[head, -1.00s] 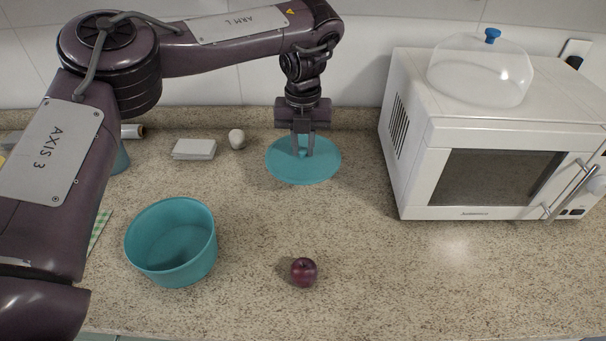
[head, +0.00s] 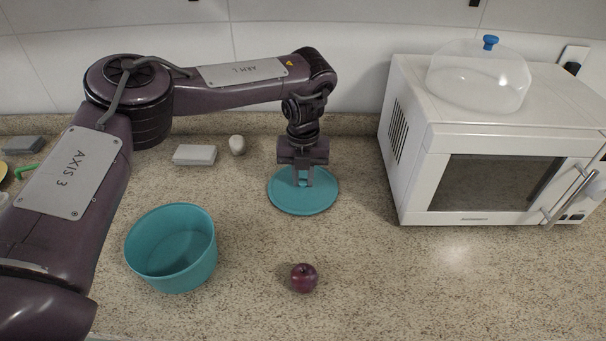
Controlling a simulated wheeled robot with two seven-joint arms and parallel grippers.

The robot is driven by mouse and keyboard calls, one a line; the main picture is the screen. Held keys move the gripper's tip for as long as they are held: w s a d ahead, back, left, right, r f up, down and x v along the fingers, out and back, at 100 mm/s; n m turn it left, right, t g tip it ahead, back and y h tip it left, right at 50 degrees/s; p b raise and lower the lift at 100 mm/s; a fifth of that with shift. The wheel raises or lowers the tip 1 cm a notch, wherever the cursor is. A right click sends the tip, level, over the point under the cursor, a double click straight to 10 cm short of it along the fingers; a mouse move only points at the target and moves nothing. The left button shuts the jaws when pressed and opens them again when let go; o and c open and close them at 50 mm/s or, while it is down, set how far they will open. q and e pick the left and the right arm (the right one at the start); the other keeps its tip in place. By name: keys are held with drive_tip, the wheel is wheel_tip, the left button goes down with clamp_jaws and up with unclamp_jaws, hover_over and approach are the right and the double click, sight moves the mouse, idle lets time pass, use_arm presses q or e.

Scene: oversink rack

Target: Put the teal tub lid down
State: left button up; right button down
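The teal tub lid (head: 303,203) is a flat round disc, lying level at or just above the counter, left of the microwave; I cannot tell if it touches. My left gripper (head: 303,181) points straight down over its middle, with its two fingers on either side of the lid's small teal knob, shut on it. The teal tub (head: 173,271) stands open and empty at front left, apart from the lid. My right gripper is not in view.
A dark red plum or apple (head: 304,278) lies in front of the lid. A white microwave (head: 412,150) with a clear dome (head: 478,75) on top stands at right. The counter around the lid is clear.

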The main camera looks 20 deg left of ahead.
sight(303, 180)
use_arm(q)
drive_tip(key=o, duration=0.4)
drive_tip(key=shift+o, duration=0.2)
wheel_tip(303, 180, up, 12)
drive_tip(key=shift+r+p, duration=0.15)
drive_tip(key=shift+p, duration=0.2)
